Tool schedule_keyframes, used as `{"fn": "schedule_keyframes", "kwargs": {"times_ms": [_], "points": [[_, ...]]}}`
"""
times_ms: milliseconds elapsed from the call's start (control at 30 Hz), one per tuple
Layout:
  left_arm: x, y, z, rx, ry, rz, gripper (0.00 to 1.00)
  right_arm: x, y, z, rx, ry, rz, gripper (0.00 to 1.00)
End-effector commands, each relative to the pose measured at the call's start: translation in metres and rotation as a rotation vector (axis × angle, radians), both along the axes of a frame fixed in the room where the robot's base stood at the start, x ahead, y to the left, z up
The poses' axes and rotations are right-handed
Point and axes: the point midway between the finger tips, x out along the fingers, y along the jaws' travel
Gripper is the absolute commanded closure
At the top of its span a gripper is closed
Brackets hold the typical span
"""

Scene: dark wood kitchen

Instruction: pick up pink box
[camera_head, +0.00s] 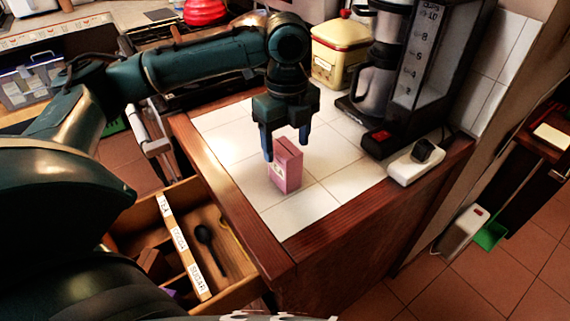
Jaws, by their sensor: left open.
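The pink box (287,172) stands upright on the white tiled counter (312,209), near its front corner. My left gripper (286,151) points down right over the box. Its jaws are open, with one finger at the box's left and the other at its right behind the top. The fingertips are around the level of the box's top; whether they touch it I cannot tell. My right gripper is not in view.
A coffee maker (410,80), a power strip (415,163) and a cream tin (339,52) stand behind and to the right. An open drawer (232,262) with labelled compartments and a black spoon (208,240) juts out at the lower left. Wooden edging (345,219) borders the tiles.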

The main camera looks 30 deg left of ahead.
Motion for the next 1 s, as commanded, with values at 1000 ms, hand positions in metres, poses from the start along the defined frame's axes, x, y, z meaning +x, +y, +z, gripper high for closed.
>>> {"fn": "schedule_keyframes", "kwargs": {"times_ms": [1000], "points": [[-0.002, 0.002, -0.07, -0.001, -0.002, 0.0, 0.47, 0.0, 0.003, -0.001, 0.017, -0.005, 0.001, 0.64]]}}
